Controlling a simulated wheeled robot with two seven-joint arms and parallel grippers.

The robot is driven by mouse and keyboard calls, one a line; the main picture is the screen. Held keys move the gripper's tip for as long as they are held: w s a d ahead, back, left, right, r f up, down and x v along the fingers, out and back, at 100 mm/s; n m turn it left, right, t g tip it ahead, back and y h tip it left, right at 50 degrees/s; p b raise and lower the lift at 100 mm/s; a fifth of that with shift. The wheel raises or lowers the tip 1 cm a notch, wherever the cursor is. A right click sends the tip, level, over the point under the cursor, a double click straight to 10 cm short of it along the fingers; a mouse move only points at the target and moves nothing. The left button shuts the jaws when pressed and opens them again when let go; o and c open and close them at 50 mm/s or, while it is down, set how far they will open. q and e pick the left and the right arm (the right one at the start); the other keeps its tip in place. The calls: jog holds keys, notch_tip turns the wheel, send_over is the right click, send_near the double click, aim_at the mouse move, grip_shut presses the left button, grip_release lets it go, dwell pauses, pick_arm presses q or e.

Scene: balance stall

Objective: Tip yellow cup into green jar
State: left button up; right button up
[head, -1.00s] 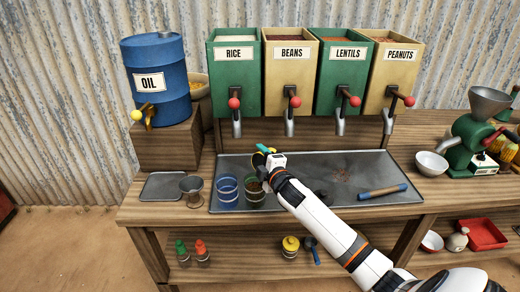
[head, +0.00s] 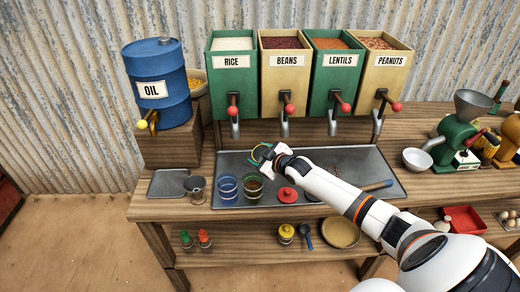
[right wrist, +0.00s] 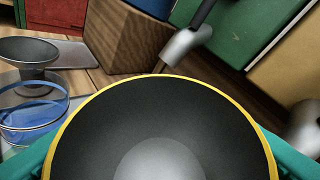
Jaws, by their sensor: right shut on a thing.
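My right gripper (head: 260,156) is shut on the yellow cup (head: 259,150), just above and behind the green jar in the head view. In the right wrist view the yellow rim of the cup (right wrist: 160,78) fills the lower middle, between teal fingers; its dark inside shows a paler grey round bottom and no visible contents. The green jar (head: 253,188) stands on the metal tray with something brownish inside; it does not show in the right wrist view. The left gripper is out of view.
A blue jar (head: 227,188) stands close left of the green jar, with a grey metal cup (head: 195,188) further left. A red lid (head: 288,195) lies to the right on the tray (head: 232,160). Dispenser taps (head: 285,110) hang behind my gripper.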

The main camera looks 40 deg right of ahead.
jog(key=m+y+b, duration=0.1)
jog(key=b, duration=0.2)
jog(key=m+y+b, duration=0.1)
jog(key=m+b, duration=0.1)
jog(key=b, duration=0.1)
jog(key=shift+w+d+r+g, duration=0.1)
jog(key=shift+d+g, duration=0.1)
jog(key=shift+g, duration=0.1)
jog(key=shift+r+m+y+b, duration=0.3)
jog(key=shift+r+m+b, duration=0.1)
jog(key=shift+b, duration=0.6)
